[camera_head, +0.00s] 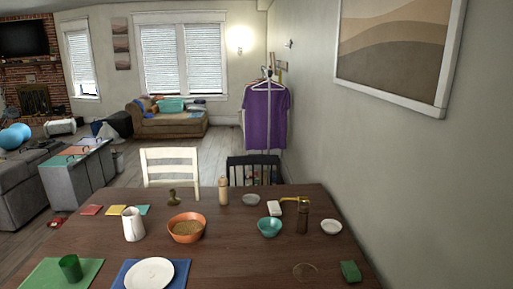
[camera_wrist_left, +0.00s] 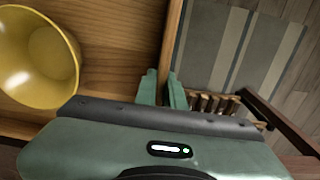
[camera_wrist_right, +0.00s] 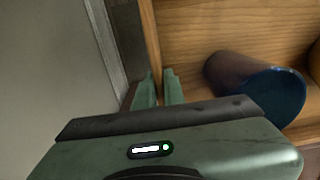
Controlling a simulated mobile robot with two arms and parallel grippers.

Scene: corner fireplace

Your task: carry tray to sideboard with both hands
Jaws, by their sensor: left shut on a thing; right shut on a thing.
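The wooden tray shows only in the wrist views. In the left wrist view, my left gripper (camera_wrist_left: 163,88) is shut on the rim of the tray (camera_wrist_left: 172,38), and a yellow bowl (camera_wrist_left: 40,60) sits inside the tray. In the right wrist view, my right gripper (camera_wrist_right: 159,88) is shut on the opposite part of the tray's rim (camera_wrist_right: 151,38). Neither gripper nor the tray shows in the head view. I cannot identify the sideboard in any view.
A dining table (camera_head: 200,255) with an orange bowl (camera_head: 187,228), white pitcher (camera_head: 133,225) and plate (camera_head: 150,274) fills the front. A wall (camera_head: 400,170) is close on the right. A striped rug (camera_wrist_left: 225,45) lies below the left wrist. Open floor lies behind the table, left.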

